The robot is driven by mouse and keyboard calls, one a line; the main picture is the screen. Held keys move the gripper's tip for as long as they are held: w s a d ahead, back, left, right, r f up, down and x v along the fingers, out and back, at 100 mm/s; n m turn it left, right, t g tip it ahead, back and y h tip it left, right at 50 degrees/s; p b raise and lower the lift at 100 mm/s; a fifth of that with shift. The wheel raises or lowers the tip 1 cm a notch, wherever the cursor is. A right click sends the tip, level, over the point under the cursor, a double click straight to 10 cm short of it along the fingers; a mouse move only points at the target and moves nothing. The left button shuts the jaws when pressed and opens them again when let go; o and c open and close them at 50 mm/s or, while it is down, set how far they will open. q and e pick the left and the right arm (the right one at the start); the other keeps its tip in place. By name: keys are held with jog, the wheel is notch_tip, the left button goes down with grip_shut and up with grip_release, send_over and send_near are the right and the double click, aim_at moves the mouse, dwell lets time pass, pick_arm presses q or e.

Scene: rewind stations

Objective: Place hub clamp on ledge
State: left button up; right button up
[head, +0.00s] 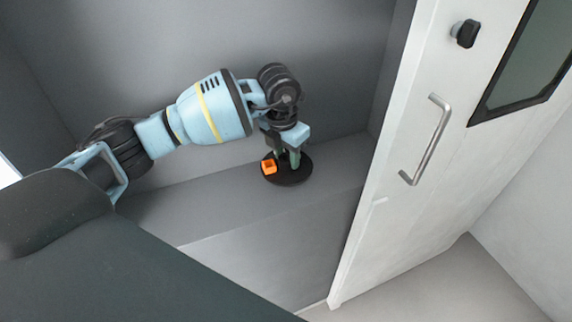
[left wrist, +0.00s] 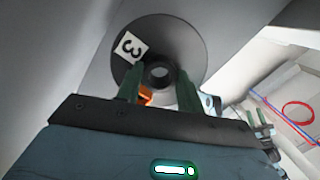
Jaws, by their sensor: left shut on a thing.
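The hub clamp is a black round disc (head: 301,173) with an orange block (head: 269,167) at its left side. It lies flat at the ledge (head: 215,205) in the grey recess; I cannot tell if it touches the ledge or hangs just above. My left gripper (head: 289,160) points down over it, its green fingers shut on its raised hub. In the left wrist view the disc (left wrist: 189,42) bears a white label "3", and its holed hub (left wrist: 159,73) sits between the fingers. The orange block is partly hidden behind one finger there.
A white door (head: 395,190) with a bar handle (head: 430,140) and a dark window stands to the right of the ledge. Grey walls close in the back and side. The ledge is bare left of the disc. A red ring (left wrist: 297,112) shows at right in the left wrist view.

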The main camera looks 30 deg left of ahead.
aim_at(287, 165)
pick_arm(q)
jog(key=shift+f, duration=1.8)
jog(key=shift+f, duration=0.15)
jog(key=o, duration=1.2)
jog(key=shift+c, duration=0.2)
jog(key=r, duration=0.4)
jog(key=s+r, duration=0.1)
jog(key=r, duration=0.7)
jog(key=shift+s+a, duration=0.2)
